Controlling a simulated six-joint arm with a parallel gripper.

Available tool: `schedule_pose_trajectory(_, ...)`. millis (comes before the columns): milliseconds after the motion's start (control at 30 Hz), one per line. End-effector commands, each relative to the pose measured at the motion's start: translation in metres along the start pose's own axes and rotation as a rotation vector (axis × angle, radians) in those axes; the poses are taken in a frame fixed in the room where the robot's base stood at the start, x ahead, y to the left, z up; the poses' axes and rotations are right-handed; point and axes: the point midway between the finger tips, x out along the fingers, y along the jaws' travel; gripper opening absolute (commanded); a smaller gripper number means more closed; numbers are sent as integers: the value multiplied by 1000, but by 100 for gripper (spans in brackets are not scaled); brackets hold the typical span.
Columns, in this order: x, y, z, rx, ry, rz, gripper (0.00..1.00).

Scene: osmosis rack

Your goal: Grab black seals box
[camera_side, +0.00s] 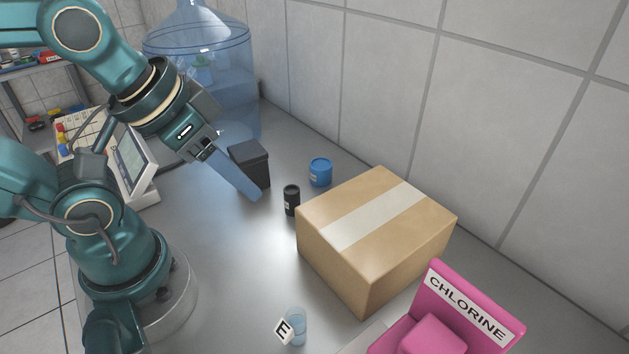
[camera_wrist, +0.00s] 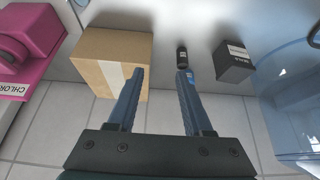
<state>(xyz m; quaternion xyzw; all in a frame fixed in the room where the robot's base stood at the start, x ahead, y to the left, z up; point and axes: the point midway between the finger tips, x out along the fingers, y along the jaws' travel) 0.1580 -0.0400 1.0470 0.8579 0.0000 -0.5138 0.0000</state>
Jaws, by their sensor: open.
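The black box (camera_side: 250,165) stands on the metal table, just behind my gripper in the side view. In the wrist view the black box (camera_wrist: 234,63) is at the upper right, outside the right finger, with small pale lettering on one face. My gripper (camera_side: 255,196) points down and right, in front of the box, its blue fingers covering part of the box's lower left. In the wrist view my gripper (camera_wrist: 160,73) is open, with nothing held between the fingers. Whether a finger touches the box cannot be told.
A small black bottle (camera_side: 291,200) and a blue jar (camera_side: 320,173) stand right of the box. A taped cardboard carton (camera_side: 345,265) is further right. A large water bottle (camera_side: 215,85) stands behind. A pink chlorine container (camera_side: 440,320) and small glass (camera_side: 297,327) are in front.

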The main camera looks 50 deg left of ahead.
Motion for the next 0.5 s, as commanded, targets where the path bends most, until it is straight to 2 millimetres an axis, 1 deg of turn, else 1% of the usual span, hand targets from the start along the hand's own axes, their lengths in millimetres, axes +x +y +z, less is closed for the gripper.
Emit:
schedule_pose_trajectory(33, 0, 0, 0, 0, 0, 0, 69)
schedule_pose_trajectory(67, 0, 0, 0, 0, 0, 0, 81)
schedule_pose_trajectory(100, 0, 0, 0, 0, 0, 0, 96)
schedule_pose_trajectory(133, 0, 0, 0, 0, 0, 0, 100)
schedule_pose_trajectory(367, 0, 0, 0, 0, 1, 0, 100)
schedule_pose_trajectory(500, -9, 0, -6, 0, 5, 0, 100)
